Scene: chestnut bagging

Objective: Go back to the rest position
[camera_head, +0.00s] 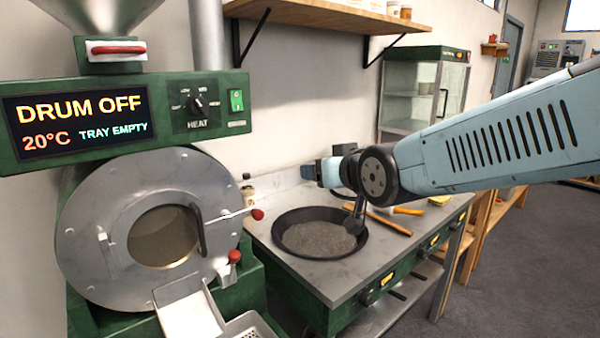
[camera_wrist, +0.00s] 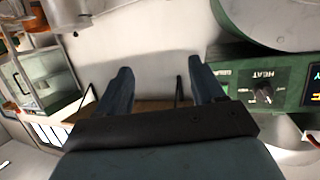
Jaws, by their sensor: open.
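My gripper (camera_head: 318,172) is held at the far end of my pale blue arm, in front of the wall and above the back of the counter. In the wrist view its two blue fingers (camera_wrist: 159,78) stand wide apart, with nothing between them. The view there is turned over. In the head view the fingers are small and partly hidden by my wrist.
A dark pan (camera_head: 310,240) sits on the counter (camera_head: 375,272) below my arm. Left stands a drum roaster (camera_head: 90,225); its panel (camera_head: 80,120) reads drum off, 20°C, tray empty. A shelf (camera_head: 320,14) and a glass cabinet (camera_head: 424,90) are behind.

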